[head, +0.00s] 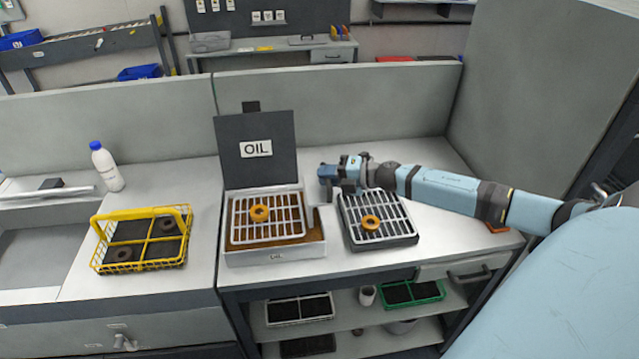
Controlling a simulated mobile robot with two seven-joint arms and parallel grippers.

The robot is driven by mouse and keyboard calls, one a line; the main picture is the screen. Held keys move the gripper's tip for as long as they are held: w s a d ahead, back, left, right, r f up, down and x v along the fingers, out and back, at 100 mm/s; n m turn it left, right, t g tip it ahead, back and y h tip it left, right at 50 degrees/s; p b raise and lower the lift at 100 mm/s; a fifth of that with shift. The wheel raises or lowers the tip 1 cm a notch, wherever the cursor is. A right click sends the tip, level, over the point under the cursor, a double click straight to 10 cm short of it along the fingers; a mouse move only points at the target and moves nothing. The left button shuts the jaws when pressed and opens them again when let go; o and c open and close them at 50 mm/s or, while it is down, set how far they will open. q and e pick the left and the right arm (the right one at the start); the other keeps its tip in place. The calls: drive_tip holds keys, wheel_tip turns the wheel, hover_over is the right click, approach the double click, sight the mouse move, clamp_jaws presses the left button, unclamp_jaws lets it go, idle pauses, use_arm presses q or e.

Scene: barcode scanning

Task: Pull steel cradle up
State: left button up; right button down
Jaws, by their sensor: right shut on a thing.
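A steel cradle (391,230), a light wire grid, lies on a dark tray (395,244) on the right of the bench. A copper-coloured ring (370,222) rests on it. My right gripper (348,190) is at the cradle's back left corner, pointing down, and is shut on the cradle's back edge; its fingertips are partly hidden. A second steel grid (285,222) with a similar ring (259,212) sits in the open oil tub (275,256), left of the gripper. My left gripper is not in view.
The oil tub's dark lid (256,165) stands upright behind it. A yellow wire basket (100,262) with dark rings and a white bottle (105,165) stand on the left. Shelves below hold several trays. A low panel (330,108) closes the bench's back.

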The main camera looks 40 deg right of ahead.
drive_tip(key=shift+w+d+r, duration=0.1)
drive_tip(key=shift+w+r, duration=0.05)
drive_tip(key=shift+r, duration=0.3)
drive_tip(key=c, duration=1.1)
unclamp_jaws()
drive_tip(key=shift+f, duration=0.2)
drive_tip(key=shift+s+d, duration=0.1)
drive_tip(key=shift+s, duration=0.25)
drive_tip(key=b+v, duration=0.1)
drive_tip(key=v, duration=1.2)
drive_tip(key=shift+b, duration=0.4)
drive_tip(key=shift+s+r, duration=0.1)
